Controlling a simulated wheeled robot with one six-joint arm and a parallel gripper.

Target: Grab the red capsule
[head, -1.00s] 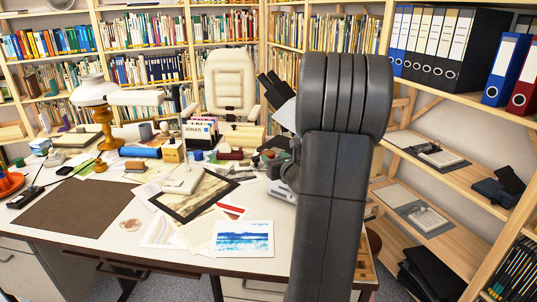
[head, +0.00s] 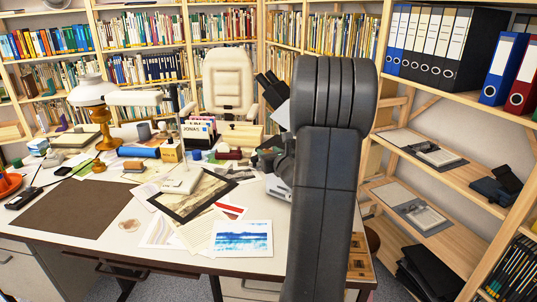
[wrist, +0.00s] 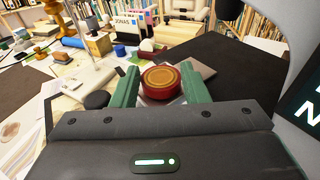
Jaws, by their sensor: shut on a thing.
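The red capsule (wrist: 161,82) is a short, round, dark red thing with a gold-ringed top. In the wrist view it sits between the two green fingers of my gripper (wrist: 159,72), which is shut on it. The fingers hide parts of its sides, and its underside is hidden. In the head view my dark arm blocks most of the gripper, and I cannot make out the capsule there.
The cluttered desk (head: 108,250) holds prints, a white lamp (head: 95,92), a blue roll (head: 138,152) and a dark red item (head: 229,153). A cream chair (head: 229,80) stands behind. Shelves with binders (head: 440,45) rise at the right.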

